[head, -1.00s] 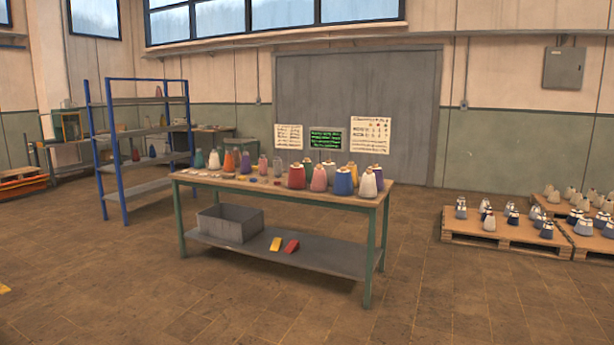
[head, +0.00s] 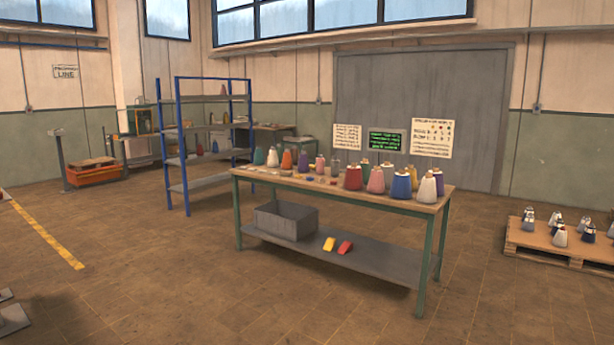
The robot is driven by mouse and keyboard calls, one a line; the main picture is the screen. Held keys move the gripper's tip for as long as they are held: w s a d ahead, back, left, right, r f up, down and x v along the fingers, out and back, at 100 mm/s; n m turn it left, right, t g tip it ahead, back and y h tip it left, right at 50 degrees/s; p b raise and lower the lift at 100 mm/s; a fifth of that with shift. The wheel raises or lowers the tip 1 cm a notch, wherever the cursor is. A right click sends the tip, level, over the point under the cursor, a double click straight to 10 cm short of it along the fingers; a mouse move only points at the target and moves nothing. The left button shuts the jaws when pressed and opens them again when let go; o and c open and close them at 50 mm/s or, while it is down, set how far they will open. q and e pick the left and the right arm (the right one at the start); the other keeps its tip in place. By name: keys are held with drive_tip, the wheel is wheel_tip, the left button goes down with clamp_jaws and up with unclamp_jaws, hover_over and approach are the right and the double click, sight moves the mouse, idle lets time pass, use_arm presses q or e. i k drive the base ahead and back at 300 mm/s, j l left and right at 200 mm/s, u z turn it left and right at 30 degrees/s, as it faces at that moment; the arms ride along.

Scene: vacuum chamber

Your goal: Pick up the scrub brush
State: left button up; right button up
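I cannot make out a scrub brush in the head view. A workbench (head: 345,196) with green legs stands ahead of me and carries several coloured yarn cones. On its lower shelf (head: 375,265) lie a small yellow item (head: 329,244) and a small red item (head: 345,248), too small to identify for sure. A grey bin (head: 286,221) stands on the same shelf, to their left; its inside is mostly hidden. Neither of my grippers is in view.
A blue shelf rack (head: 184,150) stands behind the bench to the left. A pallet with cones (head: 556,244) lies at the right. An orange stack (head: 95,173) stands far left. The brown floor in front of the bench is open, with a yellow line (head: 45,232) at left.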

sight(285, 174)
drive_tip(key=i+j+u, duration=0.1)
drive_tip(key=i+u, duration=0.25)
drive_tip(key=i, duration=4.3)
drive_tip(key=i+j+z, duration=0.35)
drive_tip(key=i, duration=0.4)
drive_tip(key=i+j+z, duration=0.4)
drive_tip(key=i, duration=0.3)
drive_tip(key=i+j+z, duration=0.35)
drive_tip(key=i+j, duration=0.2)
drive_tip(key=i, duration=0.1)
